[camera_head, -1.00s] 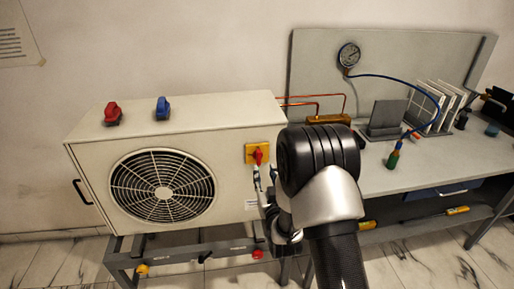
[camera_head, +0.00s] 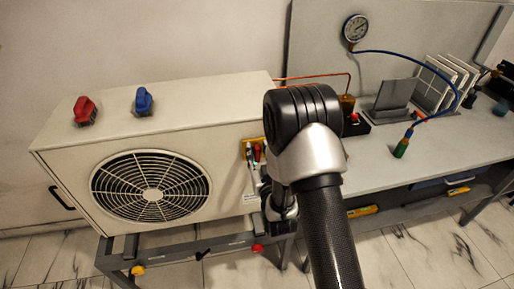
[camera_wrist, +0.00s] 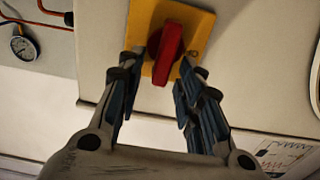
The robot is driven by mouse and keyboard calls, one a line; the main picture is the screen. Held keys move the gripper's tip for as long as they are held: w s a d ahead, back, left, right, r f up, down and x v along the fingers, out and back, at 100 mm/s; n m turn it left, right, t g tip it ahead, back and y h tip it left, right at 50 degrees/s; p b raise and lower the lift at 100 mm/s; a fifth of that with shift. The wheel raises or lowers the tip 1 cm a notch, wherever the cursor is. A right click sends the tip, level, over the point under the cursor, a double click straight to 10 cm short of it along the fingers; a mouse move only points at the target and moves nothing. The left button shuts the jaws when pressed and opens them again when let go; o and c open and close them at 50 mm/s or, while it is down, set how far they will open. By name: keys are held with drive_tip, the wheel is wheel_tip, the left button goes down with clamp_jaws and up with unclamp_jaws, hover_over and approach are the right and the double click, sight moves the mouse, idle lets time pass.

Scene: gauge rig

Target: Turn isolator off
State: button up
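The isolator is a red rotary handle (camera_wrist: 167,53) on a yellow plate (camera_wrist: 202,22). It is on the front of the beige fan unit (camera_head: 228,165). In the wrist view the handle stands nearly upright with a slight tilt, and a small round mark shows on the plate to its right. My gripper (camera_wrist: 161,62) is open, with one finger on each side of the handle and gaps visible between. In the head view my gripper (camera_head: 255,158) is at the yellow plate (camera_head: 245,146), partly hidden by my arm.
A red-handled item (camera_head: 86,110) and a blue-handled item (camera_head: 143,101) sit on top of the unit. Copper pipes run behind my arm.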

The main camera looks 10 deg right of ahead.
drive_tip(key=shift+s, duration=0.1)
clamp_jaws()
idle(0.3)
drive_tip(key=shift+n, duration=0.3)
drive_tip(key=n+b, duration=0.2)
drive_tip(key=shift+a+n, duration=0.4)
drive_tip(key=n, duration=0.4)
drive_tip(key=a+f+n, duration=0.1)
drive_tip(key=n, duration=0.4)
drive_tip(key=f+n, duration=0.1)
drive_tip(key=n, duration=0.4)
drive_tip(key=shift+a+f, duration=0.15)
drive_tip(key=shift+a, duration=0.25)
drive_tip(key=shift+n, duration=0.4)
